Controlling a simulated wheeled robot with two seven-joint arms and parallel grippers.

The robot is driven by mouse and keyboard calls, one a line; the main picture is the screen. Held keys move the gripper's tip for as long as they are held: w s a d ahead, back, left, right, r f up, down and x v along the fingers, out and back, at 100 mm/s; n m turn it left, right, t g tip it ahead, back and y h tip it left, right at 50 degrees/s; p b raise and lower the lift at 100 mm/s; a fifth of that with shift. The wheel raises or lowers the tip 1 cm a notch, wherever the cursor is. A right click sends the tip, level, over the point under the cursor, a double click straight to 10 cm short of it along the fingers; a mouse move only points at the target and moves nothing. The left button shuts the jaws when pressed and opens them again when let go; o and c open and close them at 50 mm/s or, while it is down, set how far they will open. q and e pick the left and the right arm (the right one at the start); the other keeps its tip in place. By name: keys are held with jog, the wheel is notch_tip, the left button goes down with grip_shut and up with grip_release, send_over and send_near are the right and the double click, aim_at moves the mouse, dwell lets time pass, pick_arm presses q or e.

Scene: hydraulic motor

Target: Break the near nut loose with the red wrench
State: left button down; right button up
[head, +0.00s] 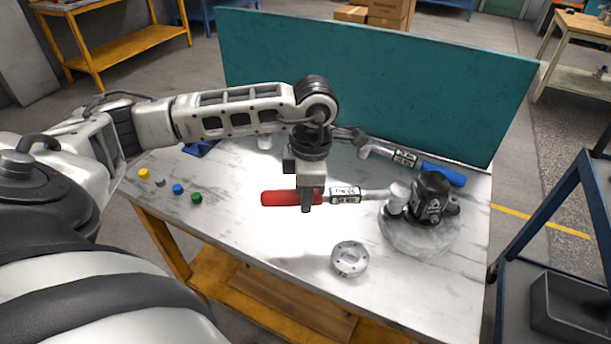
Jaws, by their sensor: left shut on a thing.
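The red wrench (276,198) has a red handle, a labelled grey shank and its head at the right. My left gripper (307,205) is shut on the red handle near its right end. The wrench lies roughly level, with its head against the near-left side of the hydraulic motor (432,196). The near nut is hidden by the wrench head, so I cannot tell how the jaw sits on it. The black motor stands on a round grey base (418,238) on the table. My right gripper is not in view.
A blue-handled wrench (440,174) lies behind the motor. A silver flange ring (349,259) lies on the white table (255,243) in front. Small coloured caps (178,189) sit at the left. A teal panel (380,75) closes off the back edge.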

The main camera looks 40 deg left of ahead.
pick_arm(q)
jog(key=shift+s+d+f+n, duration=0.25)
jog(key=shift+s+d+n, duration=0.25)
jog(key=shift+s+d, duration=0.35)
jog(key=shift+s+d+n+p, duration=0.25)
jog(key=shift+s+d+n, duration=0.25)
jog(key=shift+d+n, duration=0.15)
jog(key=shift+s+d+n+p, duration=0.25)
jog(key=shift+s+d+n, duration=0.3)
jog(key=shift+d, duration=0.2)
jog(key=shift+s+d+n, duration=0.15)
jog(key=shift+d+n, duration=0.1)
jog(key=shift+n, duration=0.05)
jog(key=shift+a, duration=0.2)
dwell(0.4)
jog(key=shift+w+r, duration=0.15)
jog(key=shift+w, duration=0.05)
